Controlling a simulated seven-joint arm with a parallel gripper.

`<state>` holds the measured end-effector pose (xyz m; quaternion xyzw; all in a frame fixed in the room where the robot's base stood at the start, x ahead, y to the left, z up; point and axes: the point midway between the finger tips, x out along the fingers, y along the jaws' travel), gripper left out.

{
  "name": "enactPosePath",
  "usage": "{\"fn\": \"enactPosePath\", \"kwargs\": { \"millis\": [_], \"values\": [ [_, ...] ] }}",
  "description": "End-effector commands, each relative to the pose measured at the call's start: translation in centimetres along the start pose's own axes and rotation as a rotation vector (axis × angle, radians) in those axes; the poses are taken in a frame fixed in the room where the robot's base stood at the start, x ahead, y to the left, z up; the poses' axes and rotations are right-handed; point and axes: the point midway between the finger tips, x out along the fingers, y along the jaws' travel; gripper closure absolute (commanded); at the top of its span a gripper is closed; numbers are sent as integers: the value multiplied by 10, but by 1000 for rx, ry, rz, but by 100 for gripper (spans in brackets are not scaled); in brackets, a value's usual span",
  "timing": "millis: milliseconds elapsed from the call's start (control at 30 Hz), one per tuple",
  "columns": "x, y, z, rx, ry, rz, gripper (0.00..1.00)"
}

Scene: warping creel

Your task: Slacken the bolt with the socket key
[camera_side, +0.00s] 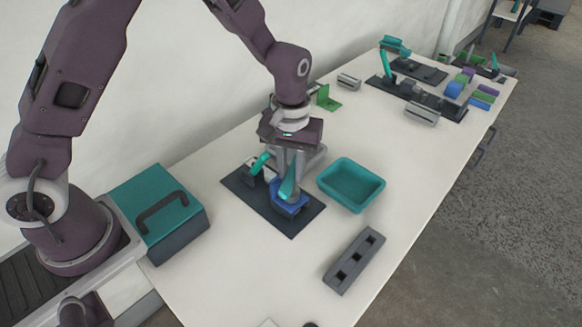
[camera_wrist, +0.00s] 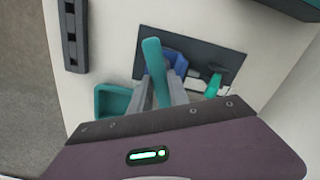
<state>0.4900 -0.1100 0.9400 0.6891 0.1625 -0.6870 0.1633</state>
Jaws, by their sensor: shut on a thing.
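My gripper (camera_side: 287,188) points down over a dark base plate (camera_side: 291,228) and is shut on the socket key. The key's teal handle (camera_side: 288,178) slants up in front of the fingers; the handle (camera_wrist: 154,68) also shows large in the wrist view. A blue block (camera_side: 287,207) on the plate is right below the fingertips. It shows behind the fingers in the wrist view (camera_wrist: 180,63). The bolt and the key's socket end are hidden by the fingers and block, so I cannot tell whether they are engaged.
A teal lever (camera_side: 260,162) on a grey fixture stands close behind left of my gripper. A teal tray (camera_side: 352,184) is close on the right. A dark rack with square holes (camera_side: 354,261) lies in front, and a teal toolbox (camera_side: 160,212) stands left.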

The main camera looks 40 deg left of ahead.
Motion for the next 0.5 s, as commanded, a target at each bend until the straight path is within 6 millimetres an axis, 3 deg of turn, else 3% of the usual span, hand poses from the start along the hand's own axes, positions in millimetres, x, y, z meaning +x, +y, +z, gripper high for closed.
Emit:
{"fn": "enactPosePath", "kwargs": {
  "millis": [500],
  "values": [
    [-6, 0, 0, 79, 0, 0, 100]
  ]
}}
